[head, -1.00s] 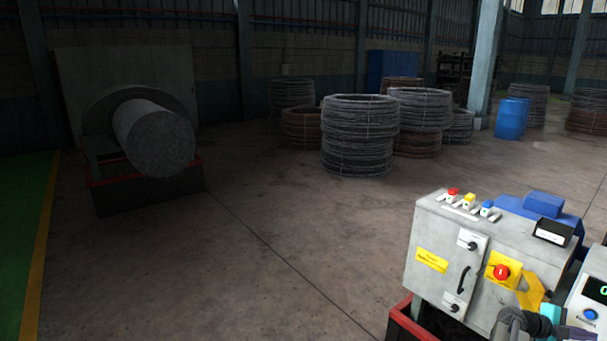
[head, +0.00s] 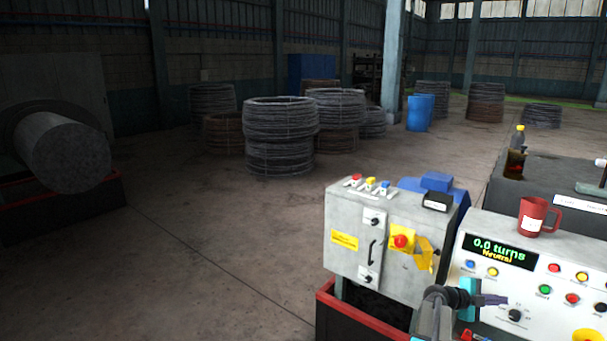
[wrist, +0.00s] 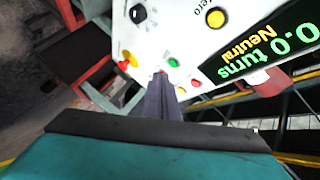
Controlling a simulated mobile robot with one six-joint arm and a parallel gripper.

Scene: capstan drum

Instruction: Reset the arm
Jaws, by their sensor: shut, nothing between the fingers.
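My gripper (head: 503,299) is at the bottom of the head view, in front of the sloped white control panel (head: 480,272). In the wrist view, my gripper's dark fingers (wrist: 160,82) are together with nothing between them, pointing toward the panel's face. I cannot tell whether the tips touch it. The panel's display (head: 500,250) reads "0.0 turns" and "Neutral". The panel carries several coloured buttons, including a yellow one (wrist: 216,18) in the wrist view, and a black knob (head: 515,316).
A grey cabinet (head: 350,262) with a red switch stands left of the panel on a red-edged base (head: 365,322). A large drum (head: 65,155) is at left, wire coils (head: 280,135) farther back. The middle floor is clear.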

